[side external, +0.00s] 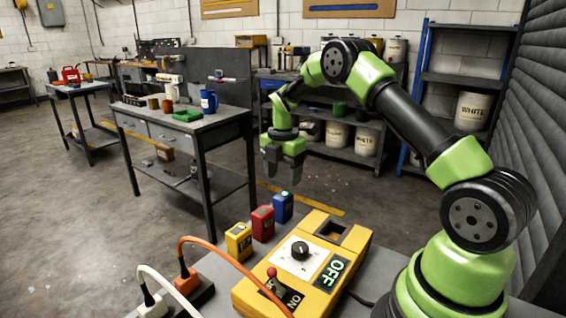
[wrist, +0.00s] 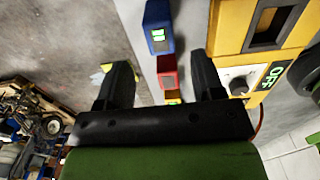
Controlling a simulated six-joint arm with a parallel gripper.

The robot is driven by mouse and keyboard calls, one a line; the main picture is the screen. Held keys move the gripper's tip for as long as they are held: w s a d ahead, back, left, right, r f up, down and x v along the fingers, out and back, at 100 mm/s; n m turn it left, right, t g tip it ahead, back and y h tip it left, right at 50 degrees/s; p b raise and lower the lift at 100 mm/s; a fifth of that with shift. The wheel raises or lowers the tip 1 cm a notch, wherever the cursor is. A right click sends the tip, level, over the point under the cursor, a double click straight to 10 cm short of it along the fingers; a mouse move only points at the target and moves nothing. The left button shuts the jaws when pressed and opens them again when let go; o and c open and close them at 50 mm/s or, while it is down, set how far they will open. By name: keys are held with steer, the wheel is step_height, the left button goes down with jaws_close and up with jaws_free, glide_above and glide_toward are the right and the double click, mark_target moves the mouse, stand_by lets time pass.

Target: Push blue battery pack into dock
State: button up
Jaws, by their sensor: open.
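The blue battery pack (side external: 283,207) stands upright on the grey surface, last in a row behind a red pack (side external: 262,223) and a yellow pack (side external: 238,241). In the wrist view the blue pack (wrist: 158,26) is beyond my fingertips, apart from them. The dock (side external: 333,231) is a dark rectangular opening at the far end of the yellow control box; it also shows in the wrist view (wrist: 270,22). My gripper (side external: 283,176) is open and empty, pointing down above the row of packs. In the wrist view (wrist: 160,75) the red pack shows between its fingers.
The yellow control box (side external: 246,297) carries a black knob, a red-tipped lever and ON/OFF labels. Orange and white cables (side external: 215,241) run to a plug strip at the front left. A workbench with mugs (side external: 209,101) stands behind on the left.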

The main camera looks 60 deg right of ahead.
mark_target(283, 195)
steer(key=shift+f, duration=3.3)
steer(key=c, duration=0.9)
steer(key=shift+r, duration=0.75)
steer(key=shift+r, duration=1.75)
